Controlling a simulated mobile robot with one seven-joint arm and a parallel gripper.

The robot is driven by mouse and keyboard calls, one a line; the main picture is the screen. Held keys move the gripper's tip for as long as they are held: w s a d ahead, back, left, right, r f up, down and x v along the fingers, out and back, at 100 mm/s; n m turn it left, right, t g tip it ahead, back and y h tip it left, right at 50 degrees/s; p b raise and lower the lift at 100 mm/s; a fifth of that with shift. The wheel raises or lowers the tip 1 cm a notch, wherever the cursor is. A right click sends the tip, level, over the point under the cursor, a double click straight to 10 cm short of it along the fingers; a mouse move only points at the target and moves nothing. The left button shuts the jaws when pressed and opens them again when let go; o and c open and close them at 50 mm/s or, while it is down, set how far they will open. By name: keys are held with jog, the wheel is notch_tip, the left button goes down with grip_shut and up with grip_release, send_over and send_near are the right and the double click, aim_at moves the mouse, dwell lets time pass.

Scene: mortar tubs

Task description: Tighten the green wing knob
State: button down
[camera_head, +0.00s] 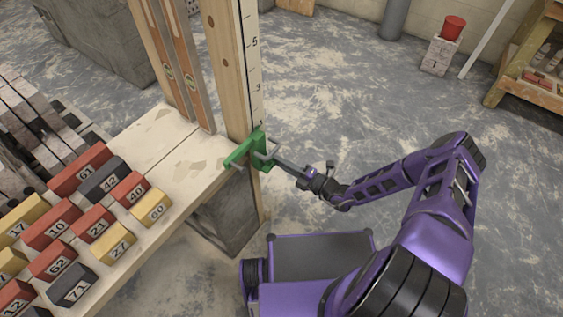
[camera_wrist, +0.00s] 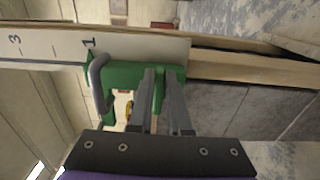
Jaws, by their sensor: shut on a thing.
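A green clamp-like fitting (camera_head: 240,153) sits against an upright wooden post marked with a scale, at the end of the bench. In the wrist view the green fitting (camera_wrist: 127,72) has a bent grey bar at its left side. My gripper (camera_wrist: 163,78) reaches the fitting with its two grey fingers on either side of a narrow green piece, which looks like the wing knob (camera_wrist: 160,92). The fingers are shut on it and hide much of it. In the head view my gripper (camera_head: 272,157) comes in from the right, and the knob's turn cannot be made out.
The bench (camera_head: 165,140) carries several numbered red, yellow and dark blocks (camera_head: 95,222) at left. Spirit levels (camera_head: 178,65) stand upright beside the post (camera_head: 228,60). The floor right of the bench is mostly clear. A red bucket (camera_head: 454,27) on a block stands far back.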

dwell(0.4)
jog(key=c, duration=0.9)
grip_release()
jog(key=shift+o, duration=0.2)
jog(key=v, duration=1.7)
jog(key=shift+s+d+p, duration=0.2)
jog(key=shift+p, duration=0.2)
jog(key=shift+f, duration=0.1)
